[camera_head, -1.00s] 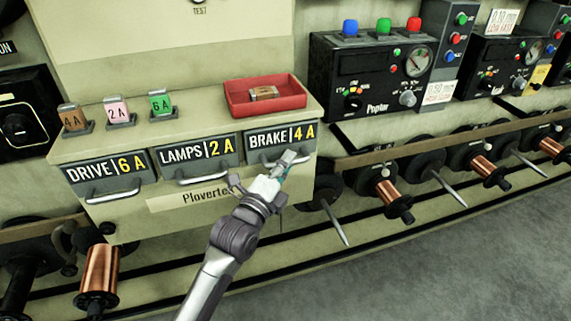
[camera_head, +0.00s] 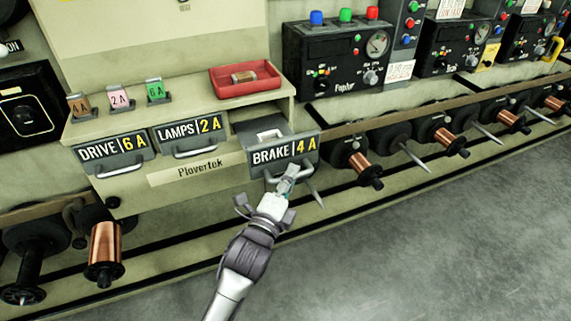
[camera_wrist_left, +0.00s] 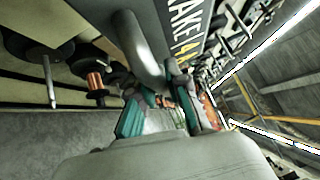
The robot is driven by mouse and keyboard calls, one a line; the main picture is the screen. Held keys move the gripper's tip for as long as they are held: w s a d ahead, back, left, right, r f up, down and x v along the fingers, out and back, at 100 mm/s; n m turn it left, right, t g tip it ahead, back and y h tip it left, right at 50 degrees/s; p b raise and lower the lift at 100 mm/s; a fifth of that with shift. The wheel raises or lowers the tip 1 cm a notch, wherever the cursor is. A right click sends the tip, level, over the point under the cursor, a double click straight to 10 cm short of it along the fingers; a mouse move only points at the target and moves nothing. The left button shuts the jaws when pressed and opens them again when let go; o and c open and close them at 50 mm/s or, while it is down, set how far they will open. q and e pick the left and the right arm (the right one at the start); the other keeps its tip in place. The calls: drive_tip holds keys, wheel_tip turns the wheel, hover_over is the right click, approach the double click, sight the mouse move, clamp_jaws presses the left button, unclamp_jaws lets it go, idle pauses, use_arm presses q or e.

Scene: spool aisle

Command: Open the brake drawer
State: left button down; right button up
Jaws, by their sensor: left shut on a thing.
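The brake drawer (camera_head: 285,151), labelled BRAKE 4 A, stands pulled out from the beige cabinet (camera_head: 190,178). Part of its inside shows behind its front, with a pale item (camera_head: 266,135) in it. My left gripper (camera_head: 288,180) is shut on the drawer's handle below the label. In the left wrist view the grey handle (camera_wrist_left: 140,45) runs down between the fingers (camera_wrist_left: 168,112), partly hidden by them. The DRIVE 6 A drawer (camera_head: 112,153) and the LAMPS 2 A drawer (camera_head: 189,135) are shut. My right gripper is not in view.
A red tray (camera_head: 245,88) with a small cylindrical part (camera_head: 243,76) is on the cabinet top, beside several coloured cards in stands (camera_head: 117,97). Copper spools (camera_head: 104,252) and spindles line the machine below. The floor (camera_head: 430,240) at right is clear.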

use_arm(q)
drive_tip(key=shift+s+d, duration=0.1)
drive_tip(key=shift+s, duration=0.1)
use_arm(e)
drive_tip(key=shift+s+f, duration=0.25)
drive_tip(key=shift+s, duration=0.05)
use_arm(q)
drive_tip(key=c, duration=1.1)
unclamp_jaws()
drive_tip(key=shift+c, duration=0.2)
drive_tip(key=v, duration=1.2)
